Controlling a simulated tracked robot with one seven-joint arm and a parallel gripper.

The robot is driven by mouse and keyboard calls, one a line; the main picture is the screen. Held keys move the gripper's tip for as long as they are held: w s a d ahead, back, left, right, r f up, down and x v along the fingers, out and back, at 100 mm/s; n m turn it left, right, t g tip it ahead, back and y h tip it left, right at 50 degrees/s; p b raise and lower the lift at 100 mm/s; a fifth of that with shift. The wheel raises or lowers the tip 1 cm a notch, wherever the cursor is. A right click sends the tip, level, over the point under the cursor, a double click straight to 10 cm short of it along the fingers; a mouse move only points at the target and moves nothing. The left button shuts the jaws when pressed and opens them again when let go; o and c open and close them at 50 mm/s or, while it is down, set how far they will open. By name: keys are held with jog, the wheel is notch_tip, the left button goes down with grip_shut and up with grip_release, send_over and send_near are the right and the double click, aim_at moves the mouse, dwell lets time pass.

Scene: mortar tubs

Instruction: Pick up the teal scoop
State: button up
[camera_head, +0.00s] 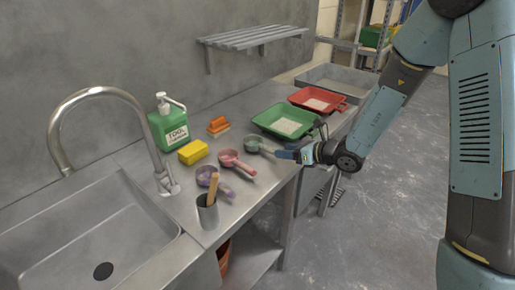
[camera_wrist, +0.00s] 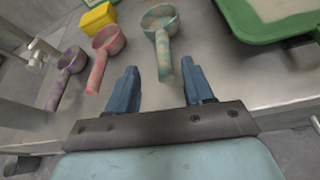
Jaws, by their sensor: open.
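The teal scoop (camera_wrist: 160,20) lies on the steel counter, its bowl away from me and its mottled handle (camera_wrist: 164,62) pointing toward my gripper. It also shows in the head view (camera_head: 254,144), partly hidden by my gripper. My gripper (camera_wrist: 157,80) is open and empty, with blue fingers. In the wrist view the teal handle's end appears between the two fingertips, and I cannot tell how far above the counter they are. My gripper (camera_head: 292,154) is at the counter's front edge in the head view.
A pink scoop (camera_wrist: 104,44) and a purple scoop (camera_wrist: 70,64) lie to the left. A green tray (camera_head: 268,119) and a red tray (camera_head: 303,96) stand beyond. A yellow sponge (camera_head: 193,152), a grey cup (camera_head: 208,213) and the sink (camera_head: 95,240) are also on the counter.

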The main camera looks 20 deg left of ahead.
aim_at(271, 150)
jog(key=shift+x, duration=3.6)
jog(key=shift+w+d, duration=0.1)
jog(key=shift+d, duration=0.05)
jog(key=shift+c, duration=0.2)
grip_shut()
